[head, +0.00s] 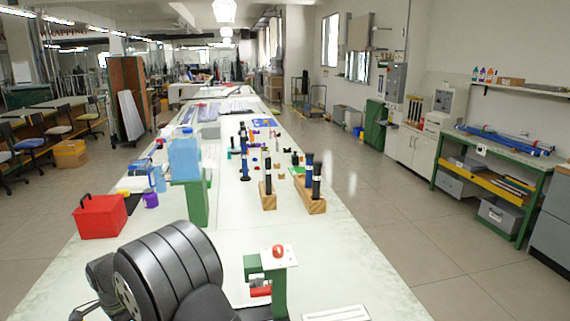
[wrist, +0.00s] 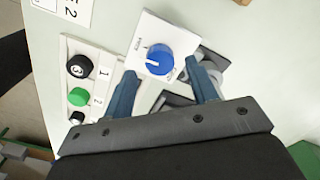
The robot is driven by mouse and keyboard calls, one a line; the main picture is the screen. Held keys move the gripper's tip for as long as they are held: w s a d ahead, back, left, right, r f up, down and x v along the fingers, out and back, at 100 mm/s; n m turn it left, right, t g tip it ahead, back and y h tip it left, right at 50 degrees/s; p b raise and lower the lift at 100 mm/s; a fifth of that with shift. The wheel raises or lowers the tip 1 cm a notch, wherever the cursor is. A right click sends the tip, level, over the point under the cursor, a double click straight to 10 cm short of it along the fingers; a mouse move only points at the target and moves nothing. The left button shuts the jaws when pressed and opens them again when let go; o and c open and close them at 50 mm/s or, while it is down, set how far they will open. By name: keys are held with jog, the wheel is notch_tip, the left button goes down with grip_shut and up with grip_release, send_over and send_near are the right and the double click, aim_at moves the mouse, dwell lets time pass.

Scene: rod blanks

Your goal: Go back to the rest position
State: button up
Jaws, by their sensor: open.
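In the wrist view my gripper (wrist: 165,82) is open, its two blue-grey fingers spread apart with nothing held. The fingertips are on either side of a blue knob (wrist: 159,60) on a white plate; I cannot tell how far above it they are. In the head view the gripper itself does not show; only my dark arm is at the bottom. Dark rods stand upright on the bench in wooden blocks: one in a small block (head: 268,201), two in a longer block (head: 311,204). Another dark rod (head: 244,155) stands further back.
A white panel with black and green buttons (wrist: 78,97) is left of the fingers. Small parts lie behind the rods.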

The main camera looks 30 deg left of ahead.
jog(key=shift+f, duration=1.45)
jog(key=shift+r, duration=0.1)
notch_tip(320, 180, up, 17)
notch_tip(320, 180, down, 17)
jog(key=shift+f, duration=0.15)
jog(key=n, duration=1.3)
jog(key=shift+n, duration=2.4)
